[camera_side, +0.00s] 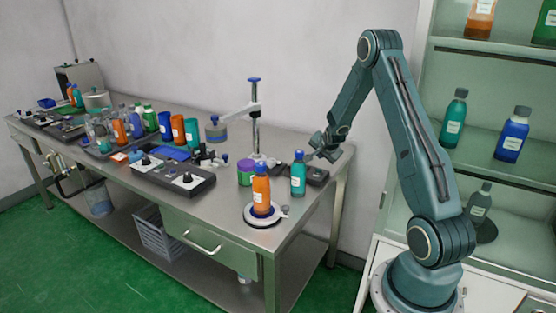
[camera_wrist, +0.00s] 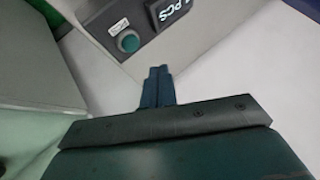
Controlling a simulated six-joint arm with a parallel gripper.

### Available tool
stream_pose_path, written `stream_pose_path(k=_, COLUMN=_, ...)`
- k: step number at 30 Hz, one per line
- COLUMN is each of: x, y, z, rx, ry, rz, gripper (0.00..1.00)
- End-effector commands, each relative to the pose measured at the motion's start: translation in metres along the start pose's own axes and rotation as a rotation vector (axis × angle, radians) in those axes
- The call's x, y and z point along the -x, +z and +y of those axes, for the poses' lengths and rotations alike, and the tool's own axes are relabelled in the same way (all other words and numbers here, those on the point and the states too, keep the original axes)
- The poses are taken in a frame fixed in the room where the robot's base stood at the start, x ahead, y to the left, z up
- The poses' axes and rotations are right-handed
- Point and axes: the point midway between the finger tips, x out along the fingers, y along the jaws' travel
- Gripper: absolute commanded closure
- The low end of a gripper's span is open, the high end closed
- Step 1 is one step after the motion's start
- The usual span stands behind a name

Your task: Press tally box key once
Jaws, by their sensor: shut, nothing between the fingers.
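The tally box shows in the wrist view as a dark panel (camera_wrist: 146,26) with a round teal key (camera_wrist: 129,41), a small white label beside it and a display reading "PCS". My gripper (camera_wrist: 158,74) is shut and empty. Its fingertips appear below and slightly right of the key in that picture, not over it. In the side view my gripper (camera_side: 314,148) is above the right end of the steel table, near a low dark box (camera_side: 317,174) that seems to be the tally box. Its key cannot be made out there.
A teal bottle (camera_side: 298,178) stands close to my gripper. A post with a blue knob (camera_side: 254,110) rises nearby. Shelves with bottles (camera_side: 512,140) are at right.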

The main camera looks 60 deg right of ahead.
Motion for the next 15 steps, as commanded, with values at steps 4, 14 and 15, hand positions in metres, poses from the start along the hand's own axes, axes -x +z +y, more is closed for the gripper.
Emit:
stream_pose_path(k=4, x=0.008, y=-0.006, z=-0.006, rx=0.000, ry=-0.002, rz=0.001, gripper=1.00)
stream_pose_path(k=14, x=0.014, y=-0.010, z=-0.010, rx=0.000, ry=0.000, rz=0.000, gripper=1.00)
stream_pose_path(k=15, x=0.014, y=-0.010, z=-0.010, rx=0.000, ry=0.000, rz=0.000, gripper=1.00)
